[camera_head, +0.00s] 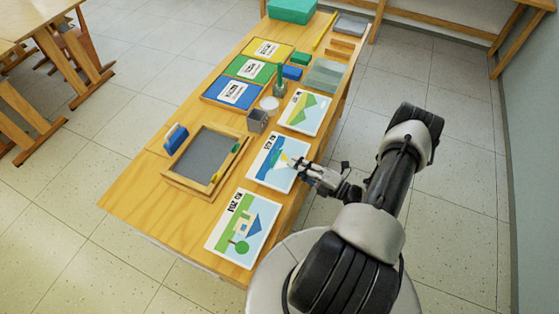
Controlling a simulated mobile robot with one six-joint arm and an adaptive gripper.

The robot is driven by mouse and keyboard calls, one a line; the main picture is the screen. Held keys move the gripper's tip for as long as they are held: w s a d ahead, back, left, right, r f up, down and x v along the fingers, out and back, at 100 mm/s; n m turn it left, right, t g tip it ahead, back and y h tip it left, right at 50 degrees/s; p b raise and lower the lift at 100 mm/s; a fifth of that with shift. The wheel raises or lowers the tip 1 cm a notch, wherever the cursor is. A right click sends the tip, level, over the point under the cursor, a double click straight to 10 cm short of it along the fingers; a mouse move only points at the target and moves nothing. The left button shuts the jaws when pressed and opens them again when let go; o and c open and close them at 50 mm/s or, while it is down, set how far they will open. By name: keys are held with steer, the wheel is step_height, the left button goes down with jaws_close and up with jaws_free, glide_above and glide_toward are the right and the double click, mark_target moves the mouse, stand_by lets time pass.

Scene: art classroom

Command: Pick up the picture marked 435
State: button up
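Three pictures lie flat in a row along the table's right side, each with a small black marking. The markings are too small to read surely, so I cannot tell which says 435. The nearest picture (243,230) shows a house and a green tree. The middle picture (268,164) shows blue water and a yellow-and-white shape. The far picture (306,112) shows green hills. My gripper (299,167) is at the right edge of the middle picture and hides part of it. Its fingers are too small to tell open from shut, or touching from just above.
The wooden table (150,206) also bears a framed slate (203,157), a blue-handled block (175,138), a grey block (257,121), a white round container (270,103) and colored folders (233,92). A teal box (292,10) stands at the far end. Floor is clear at right.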

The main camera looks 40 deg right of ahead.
mark_target(286, 161)
steer(key=x, duration=0.4)
steer(key=shift+w+a+f+b, duration=0.1)
steer(key=shift+w+a+b, duration=0.05)
steer(key=shift+a+b, duration=0.2)
steer(key=shift+c, duration=0.2)
jaws_close()
